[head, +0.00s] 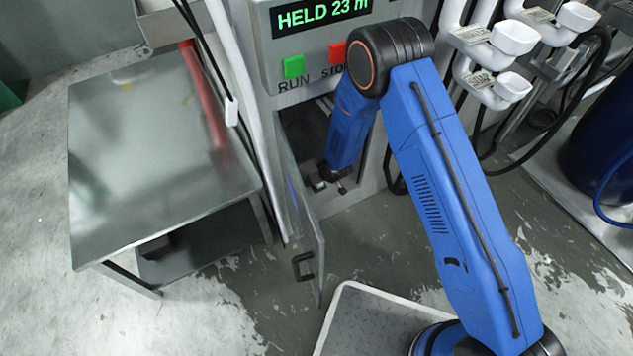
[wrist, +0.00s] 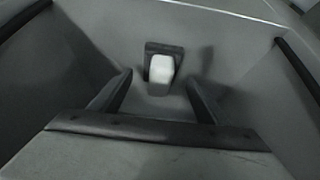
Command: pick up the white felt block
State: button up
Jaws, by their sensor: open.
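The white felt block (wrist: 161,69) shows in the wrist view, seated upright in a dark holder (wrist: 177,52) on the grey inner wall of the machine's compartment. My gripper (wrist: 160,92) is open, with one dark finger on each side of the picture below the block. The block appears beyond the fingertips and between their lines, with nothing held. In the head view, my gripper (head: 333,184) is at the opening of the compartment, partly hidden by my arm.
The compartment's door (head: 306,235) hangs open at the left of the opening. A metal table (head: 140,150) stands to the left. The machine's panel (head: 325,45) reads "HELD 23 m" above green and red buttons. White pipe funnels (head: 513,38) are at the right.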

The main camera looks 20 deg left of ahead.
jog(key=x, duration=0.2)
jog(key=shift+f, duration=0.25)
jog(key=c, duration=1.2)
jog(key=shift+r, duration=0.65)
jog(key=s+d, duration=0.7)
jog(key=d, duration=0.2)
jog(key=s+d, duration=0.4)
jog(key=shift+s+d+r, duration=0.15)
jog(key=shift+s+d, duration=0.2)
jog(key=shift+d, duration=0.05)
